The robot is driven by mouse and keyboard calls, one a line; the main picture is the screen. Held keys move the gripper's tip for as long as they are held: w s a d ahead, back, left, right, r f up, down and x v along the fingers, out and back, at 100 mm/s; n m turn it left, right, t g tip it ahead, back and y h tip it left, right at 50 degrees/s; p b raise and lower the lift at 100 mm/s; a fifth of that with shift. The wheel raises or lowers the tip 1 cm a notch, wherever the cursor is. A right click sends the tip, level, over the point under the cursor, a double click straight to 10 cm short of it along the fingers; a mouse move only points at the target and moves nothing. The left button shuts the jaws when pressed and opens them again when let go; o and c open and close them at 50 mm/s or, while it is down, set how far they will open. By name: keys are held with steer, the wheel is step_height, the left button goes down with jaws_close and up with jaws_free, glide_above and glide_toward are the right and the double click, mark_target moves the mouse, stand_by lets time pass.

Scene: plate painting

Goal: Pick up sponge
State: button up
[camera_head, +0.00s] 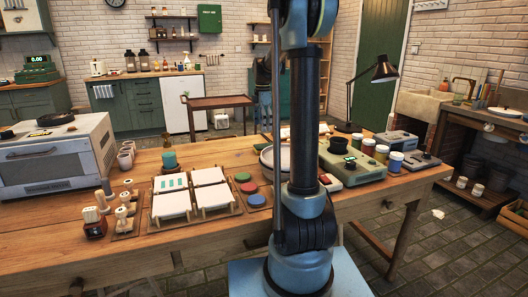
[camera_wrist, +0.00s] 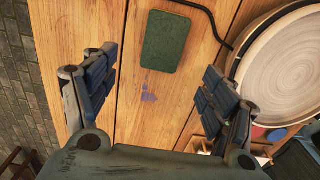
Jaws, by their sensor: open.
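The sponge (camera_wrist: 166,41) looks like a dark green rounded rectangle lying flat on the wooden table, at the top middle of the wrist view. My gripper (camera_wrist: 157,78) is open, with its two fingers wide apart and nothing between them but table. The sponge lies ahead of the fingertips, roughly in line with the gap and apart from both fingers.
A round pale wheel (camera_wrist: 285,68) stands right of the sponge, close to the right finger; a dark cable runs beside it. A small purple stain (camera_wrist: 148,96) marks the table. In the head view the worktable (camera_head: 112,256) holds white tile racks (camera_head: 170,206), stamps and several paint jars.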

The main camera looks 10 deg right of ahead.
glide_above(264, 145)
steer(key=f, duration=0.5)
steer(key=shift+s+a+f, duration=0.2)
steer(key=shift+a+f, duration=0.05)
steer(key=shift+a, duration=0.1)
steer(key=shift+s+d+f, duration=0.1)
steer(key=shift+d+f, duration=0.1)
steer(key=shift+f, duration=1.15)
steer(key=shift+d+f, duration=0.15)
steer(key=shift+f, duration=1.2)
steer(key=c, duration=0.8)
steer(key=shift+c, duration=0.2)
steer(key=shift+r, duration=0.1)
step_height(264, 145, up, 10)
steer(key=shift+o, duration=0.9)
steer(key=c, duration=0.4)
